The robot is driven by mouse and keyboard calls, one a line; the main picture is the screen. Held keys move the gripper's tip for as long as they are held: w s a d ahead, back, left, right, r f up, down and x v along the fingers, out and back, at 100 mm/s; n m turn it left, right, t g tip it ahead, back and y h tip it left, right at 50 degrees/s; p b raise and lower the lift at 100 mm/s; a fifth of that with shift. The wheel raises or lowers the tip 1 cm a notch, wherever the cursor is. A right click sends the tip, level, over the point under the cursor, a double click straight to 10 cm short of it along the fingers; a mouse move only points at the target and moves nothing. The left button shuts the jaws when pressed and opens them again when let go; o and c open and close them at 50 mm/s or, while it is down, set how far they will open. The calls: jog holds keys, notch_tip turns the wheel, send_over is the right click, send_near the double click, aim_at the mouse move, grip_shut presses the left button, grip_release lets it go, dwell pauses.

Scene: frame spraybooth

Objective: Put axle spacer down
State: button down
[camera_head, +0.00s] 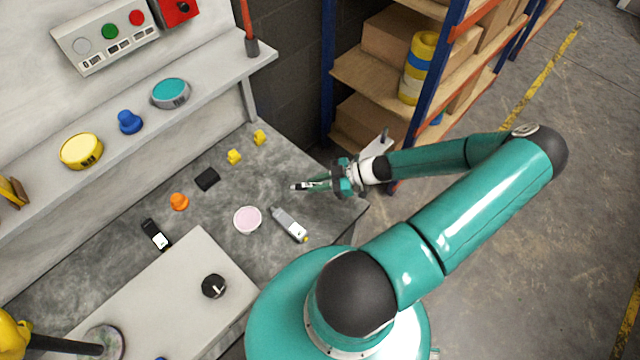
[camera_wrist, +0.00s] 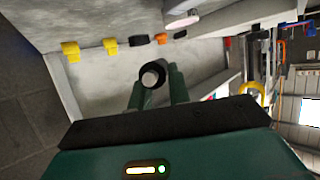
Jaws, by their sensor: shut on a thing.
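My gripper (camera_head: 312,186) reaches in from the right over the right end of the grey worktop (camera_head: 328,208). In the wrist view its two green fingers (camera_wrist: 156,88) are shut on a small dark round piece with a pale grey centre, which I take to be the axle spacer (camera_wrist: 147,76). In the head view the held piece is too small to make out clearly. The gripper appears to hold it above the worktop, but the exact height cannot be told. The fingers hide part of its sides.
A grey-white device (camera_head: 290,224) and a pink round dish (camera_head: 247,220) lie near the gripper. Two yellow pieces (camera_head: 234,156), a black block (camera_head: 207,179) and an orange knob (camera_head: 179,201) lie farther left. Shelving (camera_head: 364,75) stands behind. Bare worktop lies between them.

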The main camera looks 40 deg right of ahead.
jog(key=w+d+f, duration=0.1)
jog(key=d+f, duration=0.1)
jog(key=w+d+f, duration=0.1)
jog(key=d+f, duration=0.1)
jog(key=w+d+f, duration=0.1)
jog(key=d+f, duration=0.1)
jog(key=f, duration=0.1)
jog(key=shift+w+d, duration=0.2)
jog(key=shift+d, duration=0.1)
jog(key=shift+f, duration=1.55)
jog(key=shift+f, duration=0.15)
jog(key=c, duration=1.3)
grip_release()
